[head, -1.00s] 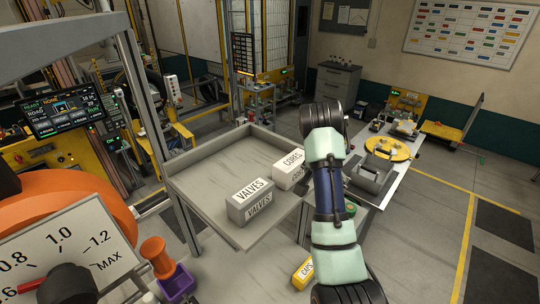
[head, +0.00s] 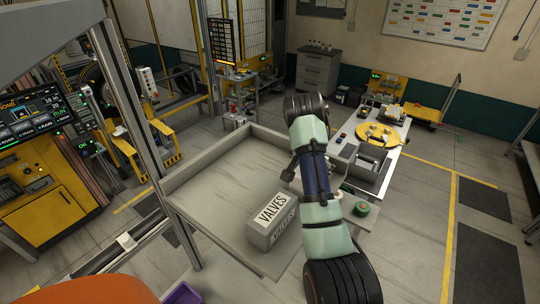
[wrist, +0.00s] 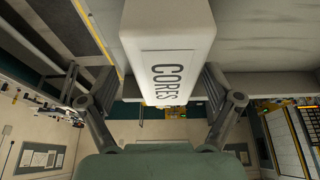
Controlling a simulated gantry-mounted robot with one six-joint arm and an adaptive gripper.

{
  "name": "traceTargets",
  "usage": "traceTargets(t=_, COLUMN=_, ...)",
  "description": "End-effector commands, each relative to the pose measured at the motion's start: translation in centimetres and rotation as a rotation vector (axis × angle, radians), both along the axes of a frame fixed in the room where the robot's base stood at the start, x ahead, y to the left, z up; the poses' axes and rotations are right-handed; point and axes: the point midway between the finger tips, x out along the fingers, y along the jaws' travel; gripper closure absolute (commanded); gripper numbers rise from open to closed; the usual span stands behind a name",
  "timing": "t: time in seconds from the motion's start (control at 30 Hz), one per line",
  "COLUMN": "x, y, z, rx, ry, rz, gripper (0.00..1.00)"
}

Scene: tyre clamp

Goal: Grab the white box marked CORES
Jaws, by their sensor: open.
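The white box marked CORES (wrist: 166,72) fills the upper middle of the wrist view, its label turned sideways. My gripper (wrist: 160,90) is open, with one finger at the left side of the box and one at the right. In the head view the CORES box is hidden behind my arm, and only a little of my gripper (head: 291,170) shows at the arm's left edge.
A grey box marked VALVES (head: 272,215) sits in the shallow grey tray (head: 200,172), left of my arm. The tray has raised rims. A white table (head: 390,150) with a yellow disc (head: 380,136) stands behind on the right. The tray's left part is bare.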

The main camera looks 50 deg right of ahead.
Motion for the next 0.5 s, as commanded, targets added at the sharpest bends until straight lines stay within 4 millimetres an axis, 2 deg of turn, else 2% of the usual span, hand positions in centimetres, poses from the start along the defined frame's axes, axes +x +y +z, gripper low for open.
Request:
traceTargets(t=0.03, x=-0.2, y=-0.2, z=-1.7, rx=0.002, ry=0.003, rz=-0.004, gripper=0.1)
traceTargets(t=0.17, x=-0.4, y=-0.8, z=-4.0, rx=0.0, ry=0.001, rz=-0.008, gripper=0.1)
traceTargets(t=0.5, x=-0.4, y=-0.8, z=-4.1, rx=0.0, ry=0.0, rz=-0.008, gripper=0.1)
